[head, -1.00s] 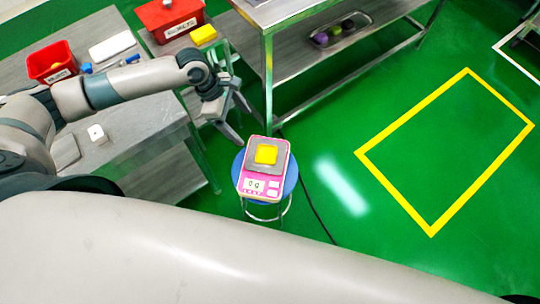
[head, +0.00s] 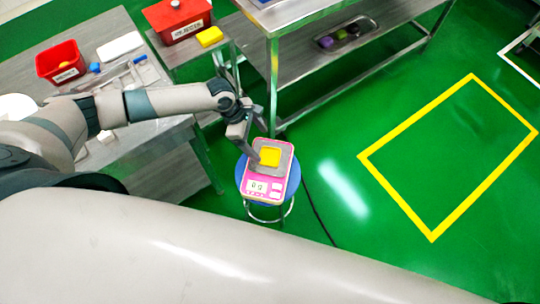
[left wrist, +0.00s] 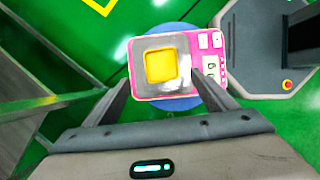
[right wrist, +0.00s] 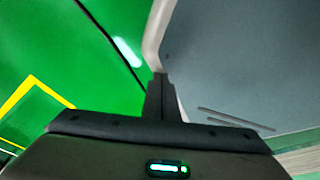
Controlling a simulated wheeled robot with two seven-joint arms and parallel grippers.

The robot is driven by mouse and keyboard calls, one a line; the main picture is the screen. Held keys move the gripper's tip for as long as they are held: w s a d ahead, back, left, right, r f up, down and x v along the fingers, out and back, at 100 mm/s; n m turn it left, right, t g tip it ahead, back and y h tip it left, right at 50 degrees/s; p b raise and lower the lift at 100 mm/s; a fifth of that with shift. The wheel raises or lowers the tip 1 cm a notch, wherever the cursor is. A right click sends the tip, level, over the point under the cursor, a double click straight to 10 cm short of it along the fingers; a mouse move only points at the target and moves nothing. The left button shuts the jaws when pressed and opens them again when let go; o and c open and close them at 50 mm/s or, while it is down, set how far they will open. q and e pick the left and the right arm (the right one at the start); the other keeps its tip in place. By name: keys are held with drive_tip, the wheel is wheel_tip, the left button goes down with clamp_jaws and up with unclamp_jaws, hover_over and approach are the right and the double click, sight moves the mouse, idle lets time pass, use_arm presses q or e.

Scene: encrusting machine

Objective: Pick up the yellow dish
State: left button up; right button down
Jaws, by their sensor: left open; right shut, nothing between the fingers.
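A yellow dish (head: 270,156) sits on the grey plate of a pink scale (head: 267,185), which rests on a blue round stool (head: 293,182). My left gripper (head: 256,140) is open and empty, pointing down close to the scale's left side in the head view. In the left wrist view the yellow dish (left wrist: 161,66) lies just beyond and between the open fingertips (left wrist: 161,86). Its height above the dish is hard to tell. My right gripper (right wrist: 160,82) is shut and empty, seen only in the right wrist view, over the floor.
Another yellow object (head: 210,36) lies on the back table by a lidded red box (head: 180,22). A red bin (head: 60,63) and a white board (head: 120,46) are on the left table. A steel table (head: 300,14) stands behind the stool. Green floor to the right is clear.

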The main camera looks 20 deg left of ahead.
sight(271, 157)
use_arm(q)
drive_tip(key=shift+x, duration=1.25)
use_arm(e)
drive_tip(key=shift+s+d+f, duration=0.1)
drive_tip(key=shift+s+d, duration=0.25)
drive_tip(key=shift+s, duration=0.2)
use_arm(q)
drive_tip(key=shift+d+f, duration=0.1)
drive_tip(key=shift+d+f, duration=0.15)
drive_tip(key=shift+f, duration=0.1)
drive_tip(key=x, duration=0.3)
drive_tip(key=shift+s+p, duration=0.15)
drive_tip(key=shift+p, duration=0.25)
drive_tip(key=shift+d+f, duration=0.25)
drive_tip(key=shift+f, duration=0.3)
use_arm(e)
drive_tip(key=s, duration=0.1)
drive_tip(key=s+d+g, duration=0.1)
drive_tip(key=s, duration=0.1)
drive_tip(key=shift+d, duration=0.1)
drive_tip(key=shift+w, duration=0.25)
use_arm(q)
drive_tip(key=shift+c, duration=0.3)
drive_tip(key=c, duration=1.1)
